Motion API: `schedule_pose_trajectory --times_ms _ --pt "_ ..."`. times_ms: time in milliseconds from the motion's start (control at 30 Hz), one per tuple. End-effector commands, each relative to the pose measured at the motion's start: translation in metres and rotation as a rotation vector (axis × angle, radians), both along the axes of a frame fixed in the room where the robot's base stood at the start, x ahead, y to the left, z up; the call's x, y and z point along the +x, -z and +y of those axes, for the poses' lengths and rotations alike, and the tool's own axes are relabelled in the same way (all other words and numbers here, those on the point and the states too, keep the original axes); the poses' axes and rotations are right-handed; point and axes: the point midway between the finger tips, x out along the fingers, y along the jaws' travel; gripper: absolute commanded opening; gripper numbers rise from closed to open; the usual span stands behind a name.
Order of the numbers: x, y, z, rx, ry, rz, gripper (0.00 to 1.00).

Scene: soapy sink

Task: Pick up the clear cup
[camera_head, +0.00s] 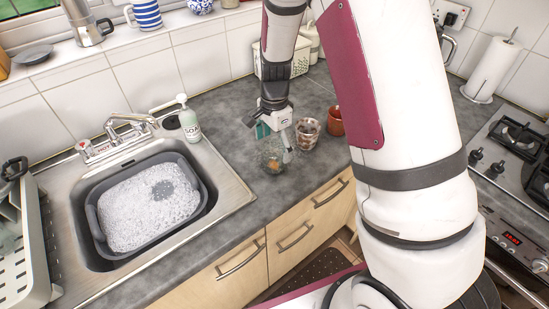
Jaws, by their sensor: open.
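The clear cup (272,163) stands on the grey worktop near its front edge, right of the sink. It is see-through, with a small orange patch showing low in it. My gripper (275,143) points down over the cup, jaws apart. One finger comes down at the cup's right side, and the teal-tipped part is at its upper left. I cannot tell whether the fingers touch the cup. The gripper partly hides the cup's upper part.
A brown-and-white patterned cup (307,133) and a terracotta cup (336,122) stand close on the right. A soap bottle (188,119) stands by the sink basin (203,204), which holds a grey tub (98,222) of foam. A hob (512,147) is at the right.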

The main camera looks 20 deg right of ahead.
Motion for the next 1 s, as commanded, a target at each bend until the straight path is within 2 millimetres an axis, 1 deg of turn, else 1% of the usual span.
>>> schedule_pose_trajectory --times_ms 200,333,467,667,767,800,867,900,933,1000 --pt "-0.005 0.027 0.001 0.000 0.001 0.004 0.86" --pt "-0.003 0.042 0.001 -0.001 0.000 0.003 0.86" --pt "-0.002 0.048 0.001 0.000 0.000 0.000 0.86" --pt "-0.002 0.048 0.001 0.000 0.000 0.000 0.86" --pt "-0.002 0.048 0.001 0.000 0.000 0.000 0.65" --pt "-0.002 0.048 0.001 0.000 0.000 0.000 0.56" --pt "-0.002 0.048 0.001 0.000 0.000 0.000 0.43" --pt "-0.002 0.048 0.001 0.000 0.000 0.000 0.34" --pt "-0.002 0.048 0.001 0.000 0.000 0.000 0.28" --pt "-0.002 0.048 0.001 0.000 0.000 0.000 0.28"
